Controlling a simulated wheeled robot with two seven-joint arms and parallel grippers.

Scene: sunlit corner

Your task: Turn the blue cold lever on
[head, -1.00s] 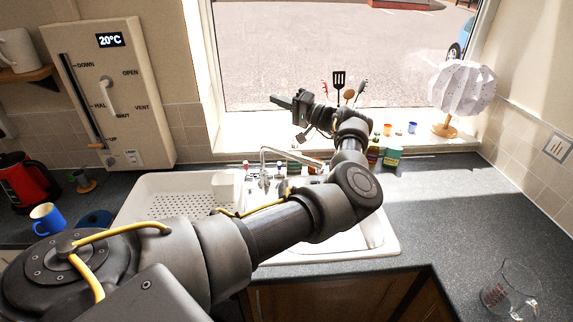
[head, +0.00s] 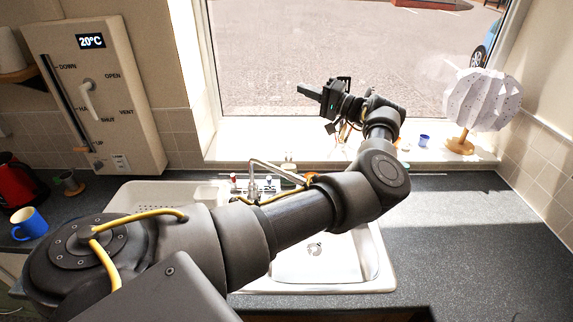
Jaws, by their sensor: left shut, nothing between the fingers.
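The tap (head: 262,168) stands behind the sink (head: 376,270), with its spout reaching right and forward. Small levers sit at its base: a red-tipped one (head: 233,180) on the left, and a small, hard-to-make-out bluish one on the right. My left arm crosses in front of the sink and hides part of the tap's surroundings. My left gripper (head: 302,91) is shut and empty. It appears above the tap, against the window, with its fingers pointing left, apart from the levers. My right gripper is out of view.
A wall panel (head: 140,100) with a display reading 20°C is at left. A white faceted lamp (head: 482,100) and a small blue cup (head: 423,140) stand on the windowsill. The right counter (head: 455,230) is clear.

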